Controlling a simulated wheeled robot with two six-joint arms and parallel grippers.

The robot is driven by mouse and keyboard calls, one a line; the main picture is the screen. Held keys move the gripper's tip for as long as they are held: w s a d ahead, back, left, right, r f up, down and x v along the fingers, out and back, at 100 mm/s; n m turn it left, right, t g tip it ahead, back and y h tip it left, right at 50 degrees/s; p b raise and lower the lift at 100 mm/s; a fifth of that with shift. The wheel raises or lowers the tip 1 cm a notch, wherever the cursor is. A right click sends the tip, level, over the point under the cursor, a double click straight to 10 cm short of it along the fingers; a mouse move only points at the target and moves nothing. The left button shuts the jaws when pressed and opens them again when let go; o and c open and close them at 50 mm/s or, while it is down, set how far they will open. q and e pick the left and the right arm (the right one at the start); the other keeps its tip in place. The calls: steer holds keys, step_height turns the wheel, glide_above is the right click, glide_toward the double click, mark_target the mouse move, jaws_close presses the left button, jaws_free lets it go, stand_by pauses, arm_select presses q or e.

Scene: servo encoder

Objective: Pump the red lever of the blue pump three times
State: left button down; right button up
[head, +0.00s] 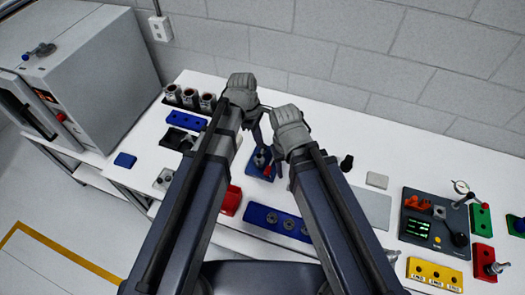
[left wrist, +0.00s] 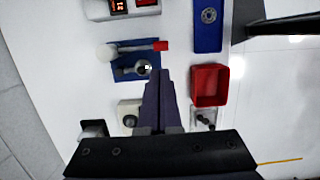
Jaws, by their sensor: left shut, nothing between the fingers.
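The blue pump (head: 257,176) stands on the white bench in the middle of the head view, partly hidden behind my arms. Its red lever end (head: 268,170) shows beside my right wrist. In the left wrist view the pump's blue base (left wrist: 121,73) lies ahead of the fingers, and a grey lever rod with a red end (left wrist: 160,46) runs across it. My left gripper (head: 257,138) is shut and empty; its closed fingers (left wrist: 153,74) point at the pump, close to its round metal part. I cannot tell whether they touch. My right gripper (head: 290,175) is near the pump's right side, its fingers largely hidden.
A red bin (head: 230,201) and a blue block with round holes (head: 277,222) stand in front of the pump. Several dark cups (head: 190,97) and a blue bar (head: 186,121) are at the left. A control box (head: 432,226) is at the right. The wall closes the back.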

mark_target(265, 173)
arm_select(q)
steer(key=d+f+b, duration=0.1)
steer(key=f+b, duration=0.8)
steer(key=s+d+f+b, duration=0.1)
steer(key=f+b, duration=0.3)
steer(key=shift+d+f, duration=0.3)
arm_select(e)
step_height(265, 173, down, 14)
steer(key=shift+r, duration=0.25)
arm_select(q)
steer(key=f+b, duration=0.1)
steer(key=f+t+b, duration=0.1)
steer(key=shift+s+a+f+h+b, duration=0.2)
steer(key=shift+s+h+b, duration=0.1)
steer(key=shift+s+b, duration=0.1)
steer(key=shift+s+f+b, duration=0.2)
steer(key=shift+f+b, duration=0.35)
steer(key=shift+b, duration=0.1)
arm_select(e)
steer(key=f, duration=0.2)
steer(key=s+f, duration=0.1)
steer(key=shift+a+f, duration=0.15)
steer(key=shift+f, duration=0.25)
arm_select(q)
steer(key=shift+s, duration=0.1)
arm_select(e)
steer(key=shift+s, duration=0.15)
steer(key=shift+r, duration=0.1)
